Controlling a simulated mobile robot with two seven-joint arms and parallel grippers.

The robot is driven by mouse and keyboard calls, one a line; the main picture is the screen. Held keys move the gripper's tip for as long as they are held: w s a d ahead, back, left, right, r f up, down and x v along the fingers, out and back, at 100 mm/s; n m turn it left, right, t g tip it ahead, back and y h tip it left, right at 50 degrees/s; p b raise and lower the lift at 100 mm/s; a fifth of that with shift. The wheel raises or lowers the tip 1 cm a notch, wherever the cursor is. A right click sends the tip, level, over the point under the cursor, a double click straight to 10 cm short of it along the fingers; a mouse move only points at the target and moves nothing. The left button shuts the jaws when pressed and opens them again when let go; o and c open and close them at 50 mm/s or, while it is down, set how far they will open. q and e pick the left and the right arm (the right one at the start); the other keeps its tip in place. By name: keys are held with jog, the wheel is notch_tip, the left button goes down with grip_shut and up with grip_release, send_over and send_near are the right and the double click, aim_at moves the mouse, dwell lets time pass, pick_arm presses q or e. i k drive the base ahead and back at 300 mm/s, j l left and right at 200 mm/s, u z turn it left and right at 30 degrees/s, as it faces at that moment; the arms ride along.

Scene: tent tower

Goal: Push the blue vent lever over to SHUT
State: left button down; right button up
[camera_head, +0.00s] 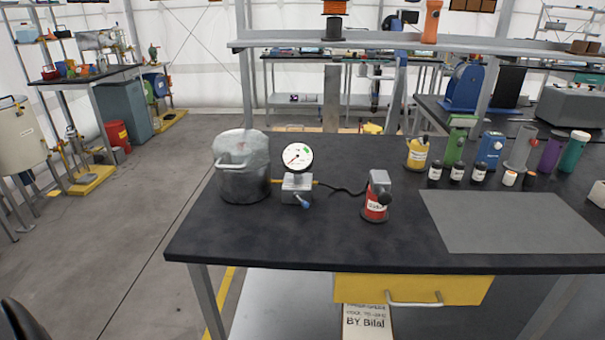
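The blue vent lever (304,202) sticks out from the front of a small grey metal valve block (297,188) and slants down to the right. Any SHUT marking is too small to read. A round white gauge (298,157) with a red needle stands above the block. A metal pot-like chamber (244,180) with a clear domed lid is just left of the block, joined to it by a brass fitting. A dark curved shape at the lower left corner seems to be part of my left gripper (16,322), far from the lever; its fingers cannot be made out. My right gripper is out of view.
A red and grey pump-like bottle (376,197) stands right of the block, with a black hose between them. A grey mat (494,221) lies further right. Several jars and bottles line the back right. The black bench top (290,240) is clear in front of the block.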

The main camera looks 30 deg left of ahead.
aim_at(305, 204)
jog(key=i+u, duration=0.25)
jog(key=u, duration=0.25)
jog(key=i+l+u, duration=0.1)
jog(key=i+u, duration=0.2)
jog(key=u, duration=0.2)
jog(key=i+l+u, duration=0.15)
jog(key=u, duration=0.35)
jog(key=k+l, duration=0.15)
jog(key=l, duration=0.25)
jog(key=k+l, duration=0.2)
jog(key=l, duration=0.2)
jog(key=k+l+u, duration=0.1)
jog(key=l, duration=0.3)
jog(key=k+l, duration=0.2)
jog(key=l, duration=0.2)
